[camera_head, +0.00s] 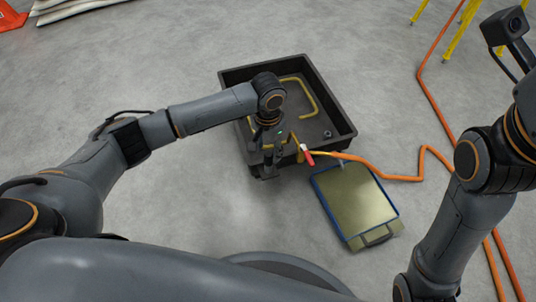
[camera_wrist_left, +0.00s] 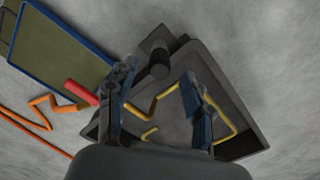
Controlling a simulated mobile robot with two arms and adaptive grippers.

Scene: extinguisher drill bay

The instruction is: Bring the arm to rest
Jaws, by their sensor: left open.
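My left arm reaches in from the left in the head view. Its gripper (camera_head: 270,160) points down over the near left part of a black tray (camera_head: 328,98). In the left wrist view the two fingers of my left gripper (camera_wrist_left: 158,98) stand well apart, with nothing held between them. The dark tray (camera_wrist_left: 212,68) and yellow bent bars (camera_wrist_left: 228,118) show beyond the fingers. My right arm stands at the right of the head view, and its gripper is outside the picture.
A red-tipped piece (camera_head: 307,155) lies by the tray's near edge, close to my left gripper. An orange hose (camera_head: 395,177) runs off right. A blue-rimmed greenish panel (camera_head: 355,200) lies in front. Yellow legs (camera_head: 455,40) stand at the back right. Floor left of the tray is clear.

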